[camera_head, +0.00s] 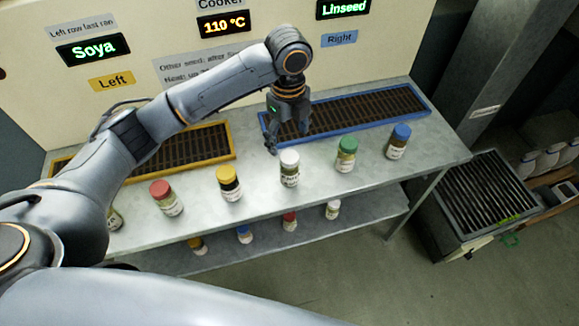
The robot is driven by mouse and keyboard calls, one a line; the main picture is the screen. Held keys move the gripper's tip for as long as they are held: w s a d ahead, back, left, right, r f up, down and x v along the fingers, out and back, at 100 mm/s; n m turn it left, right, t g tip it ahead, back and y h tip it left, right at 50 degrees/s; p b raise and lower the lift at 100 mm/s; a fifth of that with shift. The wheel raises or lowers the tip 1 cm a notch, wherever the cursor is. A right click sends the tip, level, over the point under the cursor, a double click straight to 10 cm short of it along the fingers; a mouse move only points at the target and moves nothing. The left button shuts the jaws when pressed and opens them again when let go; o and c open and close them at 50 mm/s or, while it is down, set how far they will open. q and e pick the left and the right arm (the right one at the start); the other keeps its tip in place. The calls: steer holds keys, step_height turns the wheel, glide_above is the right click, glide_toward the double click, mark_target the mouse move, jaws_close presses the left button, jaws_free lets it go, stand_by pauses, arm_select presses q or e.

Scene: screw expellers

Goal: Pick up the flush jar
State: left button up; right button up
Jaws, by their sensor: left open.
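A row of lidded jars stands on the metal shelf top: a red-lidded jar (166,198), a yellow-lidded jar (229,184), a white-lidded jar (290,169), a green-lidded jar (346,154) and a blue-lidded jar (398,142). Another jar at the left end (115,220) is partly hidden by my left arm. The labels are too small to read surely, so I cannot tell which is the flush jar. My left gripper (287,138) is open and empty, pointing down just behind the white-lidded jar, apart from it. My right gripper is not in view.
Behind the jars lie a yellow-framed grate (205,145) and a blue-framed grate (370,110). Smaller jars stand on the lower shelf (345,212). The panel behind has displays reading Soya (93,48), 110 °C (224,24) and Linseed. A grated metal box (478,196) stands at right.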

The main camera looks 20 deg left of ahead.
mark_target(289, 156)
arm_select(q)
step_height(289, 156, down, 7)
steer(key=shift+p, duration=0.35)
steer(key=shift+d+f, duration=0.1)
steer(key=shift+f, duration=0.5)
step_height(289, 156, down, 4)
steer(key=shift+f+p, duration=0.15)
steer(key=shift+p, duration=0.55)
steer(key=shift+c, duration=0.4)
steer(key=c, duration=1.4)
